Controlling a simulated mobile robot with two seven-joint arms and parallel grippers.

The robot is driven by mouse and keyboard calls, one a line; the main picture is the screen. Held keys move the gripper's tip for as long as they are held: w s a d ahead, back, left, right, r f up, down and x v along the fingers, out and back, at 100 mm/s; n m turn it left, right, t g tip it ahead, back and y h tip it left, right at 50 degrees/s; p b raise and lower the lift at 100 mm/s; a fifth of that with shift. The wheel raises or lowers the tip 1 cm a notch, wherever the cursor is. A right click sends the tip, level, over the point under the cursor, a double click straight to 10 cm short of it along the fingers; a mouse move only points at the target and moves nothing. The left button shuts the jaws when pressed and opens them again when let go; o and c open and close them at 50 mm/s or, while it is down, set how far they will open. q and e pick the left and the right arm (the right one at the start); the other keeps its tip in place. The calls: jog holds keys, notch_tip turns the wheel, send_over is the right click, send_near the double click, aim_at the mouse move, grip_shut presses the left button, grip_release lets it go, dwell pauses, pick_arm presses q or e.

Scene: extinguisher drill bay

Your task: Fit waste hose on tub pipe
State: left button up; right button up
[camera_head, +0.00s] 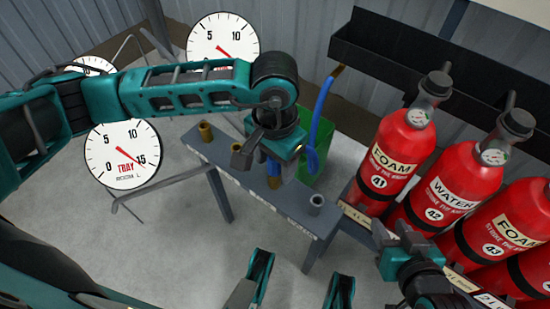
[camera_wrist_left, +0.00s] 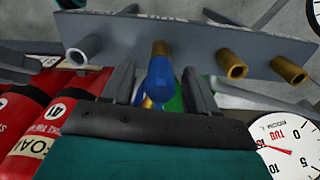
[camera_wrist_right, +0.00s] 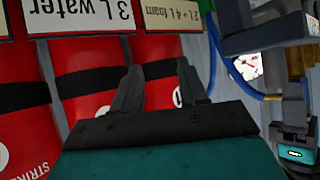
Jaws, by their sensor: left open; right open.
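A bench (camera_head: 231,173) carries a row of short pipe stubs: a grey one (camera_head: 316,203) at its right end and brass ones, one (camera_head: 206,131) at the left end. The blue waste hose (camera_head: 320,115) arches behind the bench from a yellow fitting. Its blue end (camera_wrist_left: 158,80) lies between the fingers of my open left gripper (camera_head: 262,160), in line with a brass stub (camera_wrist_left: 160,47). I cannot tell whether the end is over that stub or just short of it. My right gripper (camera_wrist_right: 158,72) is open and empty by the extinguishers. Which stub is the tub pipe is unreadable.
A green tub (camera_head: 318,155) stands behind the bench. Red extinguishers (camera_head: 388,160) line the right, below a dark wall trough (camera_head: 430,65). White dials (camera_head: 123,153) stand at the left. Open floor lies in front of the bench.

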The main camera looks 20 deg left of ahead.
pick_arm(q)
notch_tip(320, 180, up, 13)
jog(key=p, duration=0.3)
pick_arm(e)
jog(key=shift+s+d+r, duration=0.15)
jog(key=shift+d+r, duration=0.15)
jog(key=shift+r, duration=0.5)
pick_arm(q)
jog(key=shift+s, duration=0.1)
